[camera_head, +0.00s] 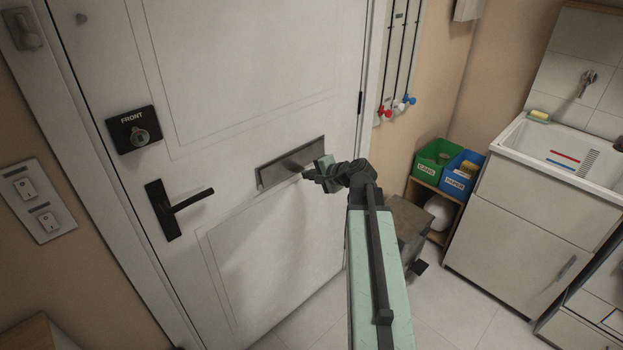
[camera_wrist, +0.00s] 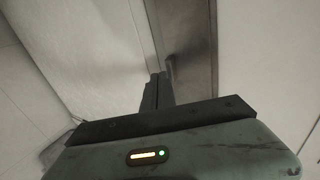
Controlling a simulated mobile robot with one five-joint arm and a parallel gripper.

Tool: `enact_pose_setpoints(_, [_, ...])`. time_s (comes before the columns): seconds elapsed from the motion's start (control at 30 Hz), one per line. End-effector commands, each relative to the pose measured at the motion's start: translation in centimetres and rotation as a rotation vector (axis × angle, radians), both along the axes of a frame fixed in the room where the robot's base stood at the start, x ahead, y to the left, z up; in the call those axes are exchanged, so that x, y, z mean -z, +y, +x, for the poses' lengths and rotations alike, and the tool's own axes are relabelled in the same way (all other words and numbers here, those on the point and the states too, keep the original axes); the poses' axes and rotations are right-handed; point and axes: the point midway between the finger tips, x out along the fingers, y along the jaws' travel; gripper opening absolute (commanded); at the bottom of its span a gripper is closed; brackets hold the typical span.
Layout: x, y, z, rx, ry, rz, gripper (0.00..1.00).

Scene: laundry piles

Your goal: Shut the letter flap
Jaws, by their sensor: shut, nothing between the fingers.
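The letter flap (camera_head: 272,174) is a long grey metal plate set across the white door (camera_head: 250,90) at mid-height, slightly tilted in the head view. In the wrist view it is a grey-brown strip (camera_wrist: 193,50) running up from the fingertips. My gripper (camera_head: 305,174) is at the flap's lower right part, its fingers shut and empty. In the wrist view the shut fingers (camera_wrist: 157,90) end beside the strip's edge; I cannot tell whether they touch it. A dark shape or shadow lies on the flap by the fingers. How far the flap stands open is not clear.
A black door handle (camera_head: 180,207) and a lock marked FRONT (camera_head: 134,129) are left of the flap. Right of my arm are a green bin (camera_head: 433,160), a blue bin (camera_head: 461,175) and a sink cabinet (camera_head: 540,215). Tiled floor (camera_head: 465,310) is clear in front of the cabinet.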

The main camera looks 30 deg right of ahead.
Motion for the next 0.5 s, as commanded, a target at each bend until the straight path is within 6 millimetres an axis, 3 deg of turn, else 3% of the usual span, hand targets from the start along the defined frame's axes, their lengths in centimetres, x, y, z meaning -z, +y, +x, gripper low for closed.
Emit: enact_pose_setpoints(0.5, [0.76, 1.16, 1.11, -0.013, 0.001, 0.000, 0.00])
